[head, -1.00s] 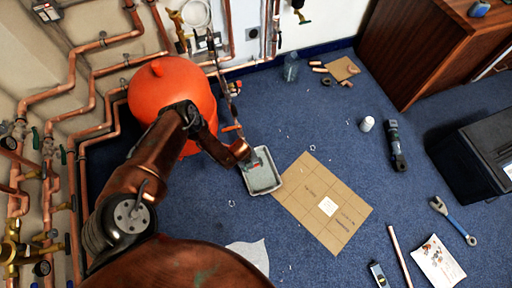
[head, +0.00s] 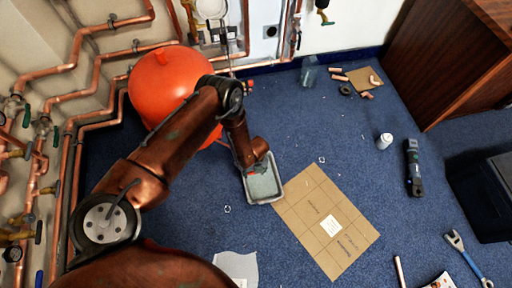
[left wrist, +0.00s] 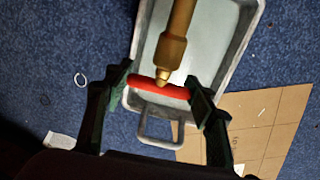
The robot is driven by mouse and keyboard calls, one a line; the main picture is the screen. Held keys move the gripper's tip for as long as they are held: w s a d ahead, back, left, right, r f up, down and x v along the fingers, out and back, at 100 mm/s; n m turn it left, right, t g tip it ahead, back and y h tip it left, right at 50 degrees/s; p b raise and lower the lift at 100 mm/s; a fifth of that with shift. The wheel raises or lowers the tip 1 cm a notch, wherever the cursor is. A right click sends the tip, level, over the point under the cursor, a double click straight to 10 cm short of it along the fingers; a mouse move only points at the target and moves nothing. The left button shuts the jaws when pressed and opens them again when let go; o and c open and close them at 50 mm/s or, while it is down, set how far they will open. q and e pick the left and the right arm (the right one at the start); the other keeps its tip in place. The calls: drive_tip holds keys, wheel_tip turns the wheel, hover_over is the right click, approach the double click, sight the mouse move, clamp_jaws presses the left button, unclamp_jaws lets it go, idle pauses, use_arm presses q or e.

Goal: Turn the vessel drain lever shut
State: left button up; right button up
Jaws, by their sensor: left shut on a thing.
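The vessel drain lever (left wrist: 158,87) is a red bar under a brass drain valve (left wrist: 174,45) in the left wrist view. The lever lies crosswise to the brass body, slightly tilted. My left gripper (left wrist: 162,90) has its dark fingers at both ends of the lever and is shut on it. In the head view, the orange-red vessel (head: 170,85) stands at the left, partly behind my left arm. My left wrist hides the lever and most of the gripper there. My right gripper is in neither view.
A grey metal tray (head: 264,188) lies on the blue carpet below the valve. A cardboard sheet (head: 325,220) lies beside it. Copper pipes (head: 95,75) line the wall at the left. Open carpet lies right of the cardboard, with scattered tools.

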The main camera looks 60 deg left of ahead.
use_arm(q)
drive_tip(key=shift+s+d, duration=0.25)
drive_tip(key=o, duration=1.2)
drive_tip(key=shift+w+a, duration=0.1)
drive_tip(key=shift+c, duration=0.2)
wheel_tip(320, 180, up, 12)
drive_tip(key=shift+w, duration=0.3)
